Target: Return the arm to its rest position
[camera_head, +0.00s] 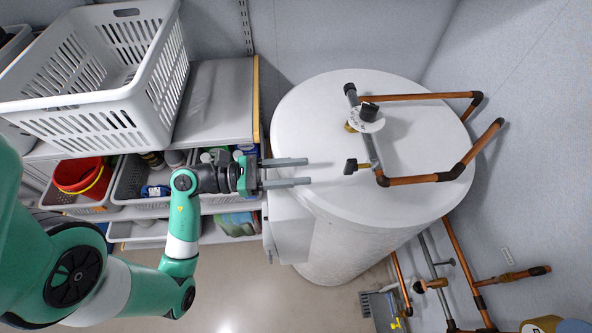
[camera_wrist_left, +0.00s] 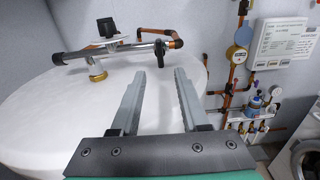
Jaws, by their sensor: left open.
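My left arm (camera_head: 182,230) comes in from the left in the head view. Its green and black gripper (camera_head: 287,172) reaches over the left edge of the white tank's top (camera_head: 310,115). Its two grey fingers are parallel, apart and empty. In the left wrist view, the open gripper (camera_wrist_left: 158,95) points across the tank top toward the pipe fittings. A short valve with a black handle (camera_head: 357,166) lies just beyond the fingertips, and a gap shows between them. My right gripper is not seen in either view.
Copper pipes (camera_head: 415,97) and a black-knobbed valve (camera_head: 369,111) stand on the tank. A shelf with a white laundry basket (camera_head: 140,95), a red bucket (camera_head: 82,176) and bins is at left. More pipes run along the right wall. The floor (camera_head: 235,290) at the front is clear.

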